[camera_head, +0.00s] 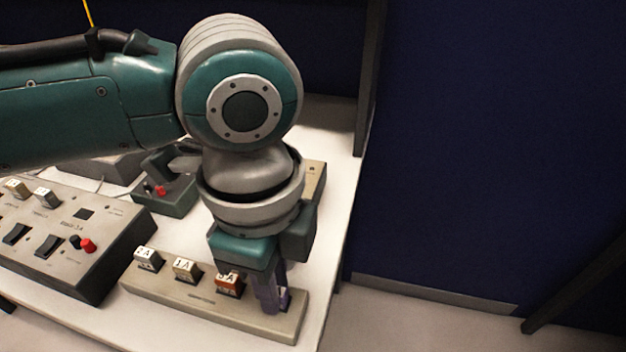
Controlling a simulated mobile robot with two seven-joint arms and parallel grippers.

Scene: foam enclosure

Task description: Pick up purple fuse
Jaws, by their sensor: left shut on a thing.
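A beige fuse strip (165,290) lies near the right end of the white table and holds a row of labelled fuses. The purple fuse (284,297) is at the strip's right end, mostly hidden by my left gripper (271,303). My left gripper points down from above and is shut on the purple fuse. Whether the fuse still sits in its slot or is slightly raised, I cannot tell. My right gripper is out of view.
A grey control box (100,262) with switches is at left. A small box with a red button (160,191) stands behind.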

